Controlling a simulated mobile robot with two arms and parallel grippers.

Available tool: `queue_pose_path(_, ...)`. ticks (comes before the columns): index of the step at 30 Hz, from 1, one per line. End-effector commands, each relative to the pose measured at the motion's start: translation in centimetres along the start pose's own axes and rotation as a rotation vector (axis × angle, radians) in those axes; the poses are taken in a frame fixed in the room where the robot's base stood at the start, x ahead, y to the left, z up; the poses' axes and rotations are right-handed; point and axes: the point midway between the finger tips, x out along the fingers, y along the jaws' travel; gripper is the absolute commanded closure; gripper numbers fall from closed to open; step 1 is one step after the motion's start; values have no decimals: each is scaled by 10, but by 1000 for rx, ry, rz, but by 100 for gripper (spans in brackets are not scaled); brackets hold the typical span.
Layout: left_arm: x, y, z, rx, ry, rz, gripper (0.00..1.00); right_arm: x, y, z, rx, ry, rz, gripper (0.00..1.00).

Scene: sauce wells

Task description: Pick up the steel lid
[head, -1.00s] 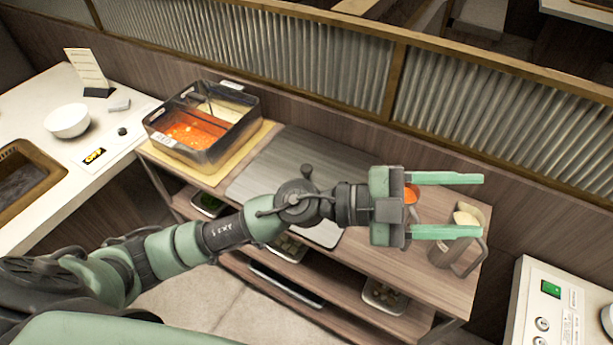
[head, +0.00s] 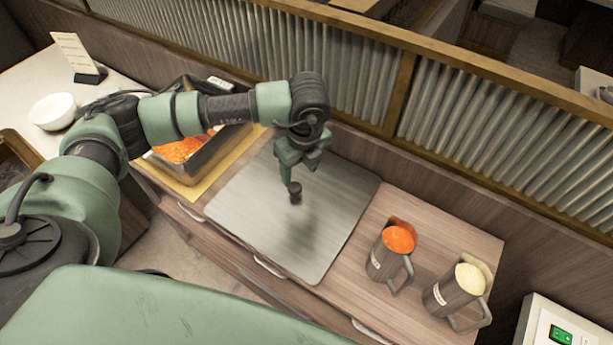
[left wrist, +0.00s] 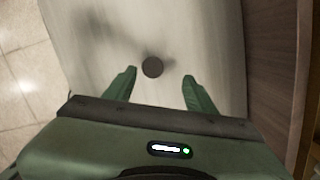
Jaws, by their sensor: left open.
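The steel lid (head: 325,230) is a flat grey square plate lying on the wooden counter. A dark round knob (head: 296,188) stands up from its middle. My left gripper (head: 289,183) points down over the lid at the knob. In the left wrist view the lid (left wrist: 205,35) fills the middle, and the knob (left wrist: 152,67) lies between and slightly beyond the two green fingertips (left wrist: 160,73). The fingers are apart, with a gap on both sides of the knob. In the head view the gripper partly covers the knob's surroundings. My right gripper is not in view.
A steel container (head: 205,161) with red sauce stands on a yellow board (head: 197,190) left of the lid, partly behind my arm. Two pitchers, one with red sauce (head: 385,257) and one with pale sauce (head: 447,298), stand to the right. A ribbed partition (head: 345,88) runs behind.

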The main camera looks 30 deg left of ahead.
Motion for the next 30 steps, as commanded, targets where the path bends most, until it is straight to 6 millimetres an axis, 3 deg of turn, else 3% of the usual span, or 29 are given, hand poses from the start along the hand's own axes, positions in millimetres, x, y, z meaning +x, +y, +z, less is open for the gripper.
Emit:
queue_pose_path(4,10,2,2,-3,-5,8,44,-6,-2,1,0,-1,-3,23)
queue_pose_path(9,28,2,2,-2,-4,7,44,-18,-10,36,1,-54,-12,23)
queue_pose_path(13,44,3,2,-2,-3,8,44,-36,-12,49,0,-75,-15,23)
queue_pose_path(19,73,3,2,0,-3,5,44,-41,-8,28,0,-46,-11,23)
queue_pose_path(23,78,2,2,0,-3,3,44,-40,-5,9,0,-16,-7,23)
queue_pose_path(27,78,2,2,0,-3,2,44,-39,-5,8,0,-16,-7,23)
queue_pose_path(30,78,2,2,-1,-3,2,72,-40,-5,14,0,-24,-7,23)
